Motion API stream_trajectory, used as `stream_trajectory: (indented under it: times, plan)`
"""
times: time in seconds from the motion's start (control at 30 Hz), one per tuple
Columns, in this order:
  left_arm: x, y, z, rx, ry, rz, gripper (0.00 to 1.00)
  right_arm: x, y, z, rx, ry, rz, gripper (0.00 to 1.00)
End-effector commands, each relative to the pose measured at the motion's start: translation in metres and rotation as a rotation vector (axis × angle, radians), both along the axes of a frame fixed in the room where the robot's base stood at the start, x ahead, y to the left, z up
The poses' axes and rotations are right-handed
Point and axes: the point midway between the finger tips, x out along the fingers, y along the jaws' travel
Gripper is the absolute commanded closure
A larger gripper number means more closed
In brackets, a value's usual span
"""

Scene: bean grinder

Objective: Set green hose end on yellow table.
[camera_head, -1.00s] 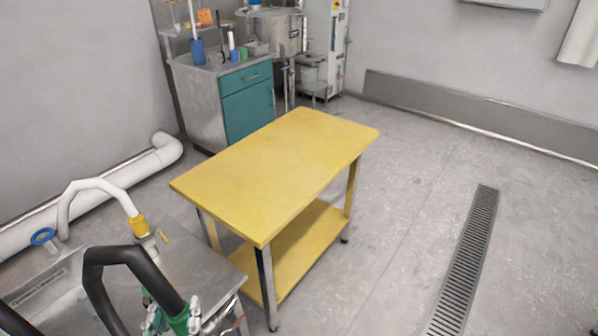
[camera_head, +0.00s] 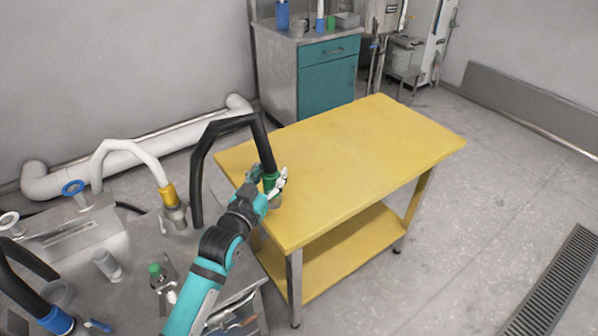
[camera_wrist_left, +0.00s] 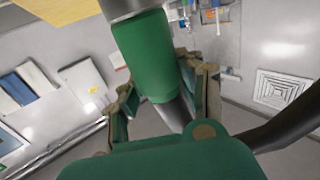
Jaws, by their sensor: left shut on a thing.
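The yellow table (camera_head: 345,165) stands in the middle of the head view, its top bare apart from the hose end at its near left edge. My left gripper (camera_head: 268,183) is shut on the green hose end (camera_head: 271,183), at the end of a black hose (camera_head: 228,124) that arches up and back to the left. The hose end is over the table's left edge; I cannot tell if it touches the top. In the left wrist view the green hose end (camera_wrist_left: 148,55) lies between the fingers, with a metal tip. My right gripper is not in view.
A steel bench (camera_head: 140,262) at the lower left holds a white hose with a yellow end (camera_head: 169,195), a black hose with a blue end (camera_head: 56,321) and small tools. A teal cabinet (camera_head: 328,80) stands behind the table. The floor to the right is clear.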

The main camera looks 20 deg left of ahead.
Motion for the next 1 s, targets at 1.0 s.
stream_trajectory:
  times: [1.0]
  plan:
    - [0.102, -0.037, -0.043, 0.0, -0.006, -0.001, 1.0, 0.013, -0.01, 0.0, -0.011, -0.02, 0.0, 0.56]
